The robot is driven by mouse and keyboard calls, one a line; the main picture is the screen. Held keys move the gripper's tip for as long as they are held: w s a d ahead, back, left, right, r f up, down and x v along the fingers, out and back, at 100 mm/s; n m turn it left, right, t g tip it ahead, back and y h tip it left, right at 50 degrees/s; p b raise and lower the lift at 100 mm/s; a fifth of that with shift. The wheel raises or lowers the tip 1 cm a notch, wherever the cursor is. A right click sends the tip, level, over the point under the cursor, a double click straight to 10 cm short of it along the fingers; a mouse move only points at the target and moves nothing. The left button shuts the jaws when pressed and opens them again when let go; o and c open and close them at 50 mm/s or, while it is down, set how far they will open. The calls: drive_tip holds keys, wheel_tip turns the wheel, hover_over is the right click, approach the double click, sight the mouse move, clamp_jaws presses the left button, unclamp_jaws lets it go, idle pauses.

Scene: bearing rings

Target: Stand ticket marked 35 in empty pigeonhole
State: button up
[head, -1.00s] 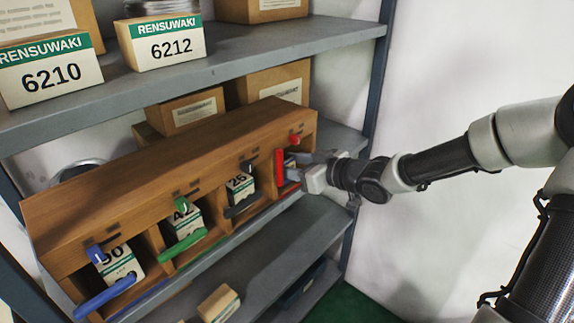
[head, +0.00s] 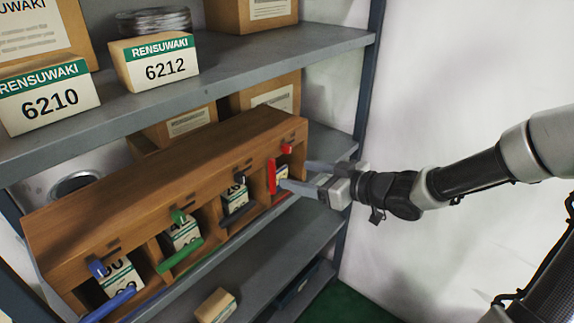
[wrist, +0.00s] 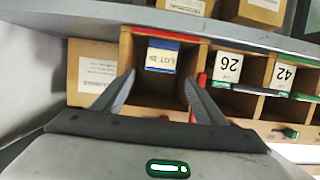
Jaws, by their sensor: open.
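The wooden pigeonhole rack (head: 170,185) stands on the middle shelf. A small ticket with a blue band (wrist: 163,55) is inside its red-marked end hole; its number is too small to read surely. In the head view only part of this ticket (head: 282,173) shows. The wrist view is upside down, and the ticket sits against the hole's floor side there. My gripper (head: 312,180) is open and empty, just outside that hole. In the wrist view its fingers (wrist: 155,95) flank the opening, apart from the ticket.
A red bar (head: 272,177) stands at the hole's left edge. Neighbouring holes hold cards marked 26 (head: 235,198) and 42 (head: 185,232), plus a blue-marked one. Boxes (head: 265,95) stand behind the rack. The upper shelf (head: 225,68) overhangs it. Free room lies right of the rack.

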drive_tip(key=p+v, duration=0.1)
drive_tip(key=v, duration=0.3)
idle(1.2)
